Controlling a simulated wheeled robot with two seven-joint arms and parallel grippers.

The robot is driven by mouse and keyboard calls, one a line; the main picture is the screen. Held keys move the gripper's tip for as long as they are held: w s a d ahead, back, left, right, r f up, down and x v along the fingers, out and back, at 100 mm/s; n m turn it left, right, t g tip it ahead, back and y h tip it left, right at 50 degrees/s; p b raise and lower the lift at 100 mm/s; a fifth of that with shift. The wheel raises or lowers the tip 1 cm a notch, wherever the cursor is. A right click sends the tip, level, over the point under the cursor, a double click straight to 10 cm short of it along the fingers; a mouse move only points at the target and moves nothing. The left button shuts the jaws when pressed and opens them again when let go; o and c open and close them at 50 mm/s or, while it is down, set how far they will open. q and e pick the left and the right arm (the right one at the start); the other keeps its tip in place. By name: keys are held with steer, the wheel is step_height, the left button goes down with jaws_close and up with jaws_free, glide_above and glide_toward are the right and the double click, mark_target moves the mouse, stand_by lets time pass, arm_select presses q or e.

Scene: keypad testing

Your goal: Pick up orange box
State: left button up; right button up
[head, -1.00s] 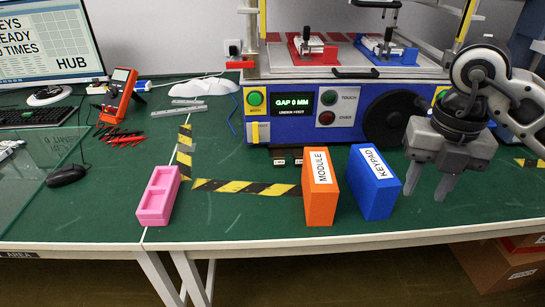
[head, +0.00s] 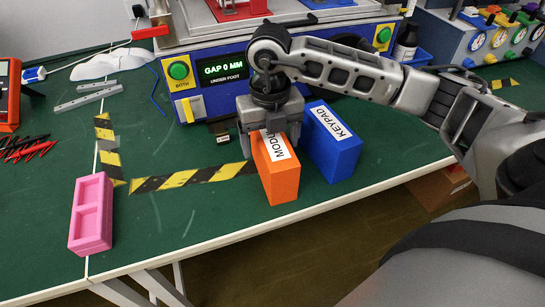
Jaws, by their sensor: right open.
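The orange box (head: 279,183), labelled MODULE, stands upright on the green table near its front edge. My right gripper (head: 268,142) is open at the top of the orange box, with one finger showing on the left side of the box and one on the right. It hides part of the box's top and label. I cannot tell whether the fingers touch the box. My left gripper is not in view.
A blue box (head: 338,160) labelled KEYPAD stands close to the right of the orange box. A pink tray (head: 91,222) lies to the left. A blue test machine (head: 222,95) stands behind. Striped tape (head: 180,180) marks clear table left of the orange box.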

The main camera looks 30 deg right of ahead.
steer(key=shift+s+d+f, duration=0.1)
steer(key=shift+d+f, duration=0.05)
steer(key=shift+f, duration=1.25)
steer(key=shift+d+f, duration=0.15)
steer(key=shift+f, duration=1.2)
steer(key=c, duration=1.1)
steer(key=shift+r, duration=0.1)
steer(key=shift+c, duration=0.5)
